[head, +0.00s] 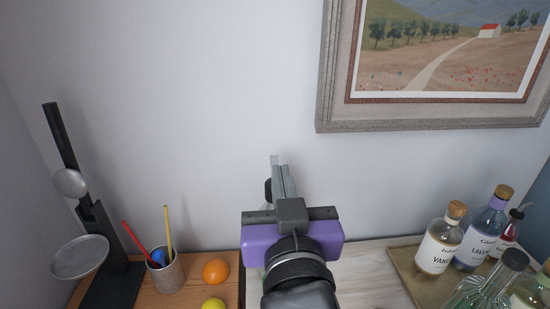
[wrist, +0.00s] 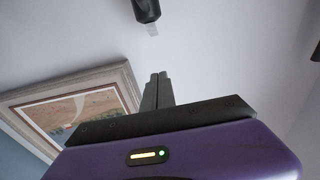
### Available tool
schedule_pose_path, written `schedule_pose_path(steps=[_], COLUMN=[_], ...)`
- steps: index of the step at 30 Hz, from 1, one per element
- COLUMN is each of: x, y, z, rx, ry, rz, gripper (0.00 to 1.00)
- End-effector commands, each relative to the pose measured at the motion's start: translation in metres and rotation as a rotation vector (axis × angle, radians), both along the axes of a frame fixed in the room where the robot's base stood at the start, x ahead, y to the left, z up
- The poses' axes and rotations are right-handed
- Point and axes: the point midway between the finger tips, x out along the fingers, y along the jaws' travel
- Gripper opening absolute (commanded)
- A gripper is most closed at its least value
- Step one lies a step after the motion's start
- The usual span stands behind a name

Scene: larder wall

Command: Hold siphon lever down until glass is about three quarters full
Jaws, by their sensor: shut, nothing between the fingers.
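My gripper (head: 282,172) is in the middle of the head view, its purple body hiding what lies behind and below it. In the wrist view my gripper (wrist: 158,76) has its two dark fingers together, with nothing between them. A dark rounded part with a pale tip (wrist: 147,10) is at the top of the wrist view, apart from the fingers; it may belong to the siphon. A dark part (head: 268,188) shows just left of the fingers in the head view, mostly hidden. I cannot make out the lever, the glass or its fill level.
Labelled bottles (head: 440,240) stand on a tray (head: 408,270) at right. At left are a black scale-like stand (head: 115,285), a metal cup (head: 166,275) with coloured sticks, an orange (head: 215,271) and a yellow fruit (head: 213,304). A framed painting (head: 335,115) hangs behind.

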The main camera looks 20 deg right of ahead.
Motion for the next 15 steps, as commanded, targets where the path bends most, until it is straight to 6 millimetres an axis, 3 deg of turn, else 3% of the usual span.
schedule_pose_path(steps=[15], x=[0.0049], y=[-0.0016], z=[-0.0039], rx=[0.011], ry=[0.001], rz=[-0.001], gripper=[0.0])
